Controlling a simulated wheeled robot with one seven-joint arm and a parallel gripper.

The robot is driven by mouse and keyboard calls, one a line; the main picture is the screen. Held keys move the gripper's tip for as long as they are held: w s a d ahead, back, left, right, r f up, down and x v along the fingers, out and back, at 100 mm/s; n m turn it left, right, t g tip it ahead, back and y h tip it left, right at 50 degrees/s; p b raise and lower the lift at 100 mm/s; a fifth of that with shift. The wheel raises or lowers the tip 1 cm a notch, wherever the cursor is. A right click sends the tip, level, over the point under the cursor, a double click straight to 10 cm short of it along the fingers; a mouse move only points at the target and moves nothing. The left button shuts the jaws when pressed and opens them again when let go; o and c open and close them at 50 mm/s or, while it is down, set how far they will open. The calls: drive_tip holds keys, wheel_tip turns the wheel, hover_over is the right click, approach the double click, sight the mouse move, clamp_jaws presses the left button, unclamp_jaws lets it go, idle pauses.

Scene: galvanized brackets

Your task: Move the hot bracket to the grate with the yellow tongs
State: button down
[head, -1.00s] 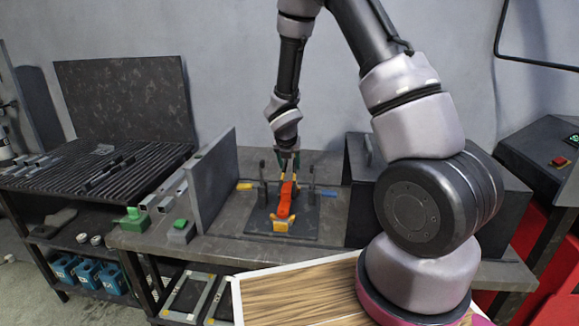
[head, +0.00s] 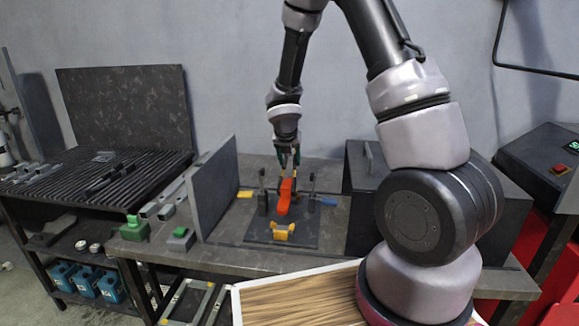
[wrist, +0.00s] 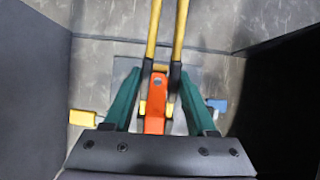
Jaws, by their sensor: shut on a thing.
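The hot bracket (head: 284,205) glows orange above a dark fixture plate (head: 255,233) on the bench. It also shows in the wrist view (wrist: 155,120), between my fingers. The yellow tongs (wrist: 153,35) show there as two yellow arms with dark ends either side of the bracket; whether the ends touch it is hard to tell. My gripper (head: 288,152), with green fingers in the wrist view (wrist: 160,85), is shut on the tongs. The grate (head: 60,191) is the dark slatted top at left, with grey brackets on part of it.
An upright grey panel (head: 212,190) stands between the fixture and the grate. A dark box (head: 358,180) is right of the fixture. A yellow block (head: 283,231), small posts and a blue handle (head: 328,202) surround the bracket. Green-topped blocks (head: 134,229) sit at the bench's left end.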

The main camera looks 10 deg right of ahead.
wheel_tip(320, 180, up, 6)
drive_tip(key=shift+r, duration=0.2)
idle(0.4)
